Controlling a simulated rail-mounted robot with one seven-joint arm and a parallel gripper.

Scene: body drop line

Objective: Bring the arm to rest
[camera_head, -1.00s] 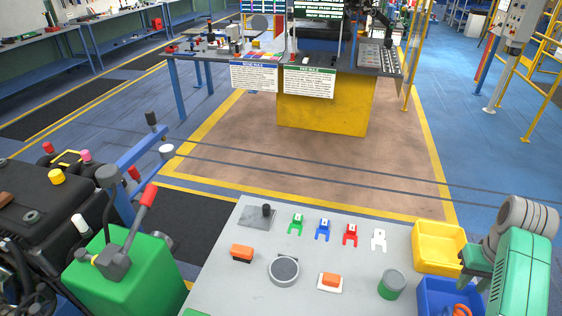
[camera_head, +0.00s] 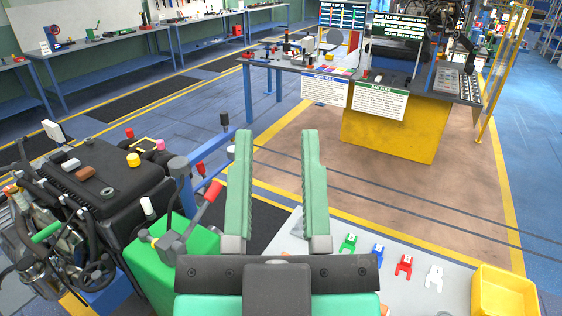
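My gripper (camera_head: 277,145) is in the lower middle of the head view, close to the camera. Its two green fingers point away from me and stand wide apart. Nothing is between them; only the floor and a strip of the grey table show through the gap. The fingers appear above the left part of the grey table (camera_head: 455,283) and touch nothing that I can see. The gripper body hides much of the table's left side.
A green box with a red-handled lever (camera_head: 206,205) stands left of my gripper, beside a black engine (camera_head: 100,180). Coloured clips, including a blue one (camera_head: 378,254), lie on the table near a yellow bin (camera_head: 503,292). A workbench with signs (camera_head: 380,102) stands beyond open floor.

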